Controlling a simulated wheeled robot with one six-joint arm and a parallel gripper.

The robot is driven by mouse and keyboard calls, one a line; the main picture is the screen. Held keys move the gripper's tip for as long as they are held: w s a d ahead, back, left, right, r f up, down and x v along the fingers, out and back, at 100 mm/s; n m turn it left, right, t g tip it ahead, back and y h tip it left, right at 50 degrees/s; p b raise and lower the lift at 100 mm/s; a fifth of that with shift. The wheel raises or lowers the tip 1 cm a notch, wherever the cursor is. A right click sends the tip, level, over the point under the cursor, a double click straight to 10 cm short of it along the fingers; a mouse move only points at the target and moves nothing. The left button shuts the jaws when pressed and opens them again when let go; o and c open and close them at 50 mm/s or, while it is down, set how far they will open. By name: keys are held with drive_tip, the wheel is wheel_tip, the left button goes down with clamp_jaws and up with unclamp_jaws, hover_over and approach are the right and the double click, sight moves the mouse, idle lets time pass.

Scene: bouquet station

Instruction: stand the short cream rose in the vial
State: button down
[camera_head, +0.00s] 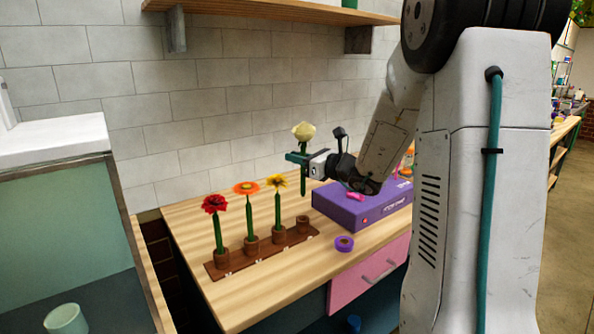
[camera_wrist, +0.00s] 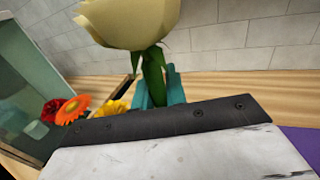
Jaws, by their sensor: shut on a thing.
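The short cream rose (camera_head: 303,131) is upright in my gripper (camera_head: 297,158), which is shut on its green stem. The stem hangs below the jaws, above the table. In the wrist view the cream bloom (camera_wrist: 133,20) fills the top, with the stem between the teal fingers (camera_wrist: 160,90). The empty brown vial (camera_head: 303,224) is at the right end of a brown rack (camera_head: 262,252), below the rose in the head view. The stem's lower end appears apart from the vial.
A red flower (camera_head: 214,204), an orange flower (camera_head: 246,188) and a yellow flower (camera_head: 277,182) stand in the rack's other vials. A purple box (camera_head: 358,207) is to the right. A purple tape roll (camera_head: 344,243) lies in front. A shelf (camera_head: 270,10) hangs above.

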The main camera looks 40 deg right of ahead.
drive_tip(key=shift+r, duration=2.6)
drive_tip(key=shift+s, duration=0.1)
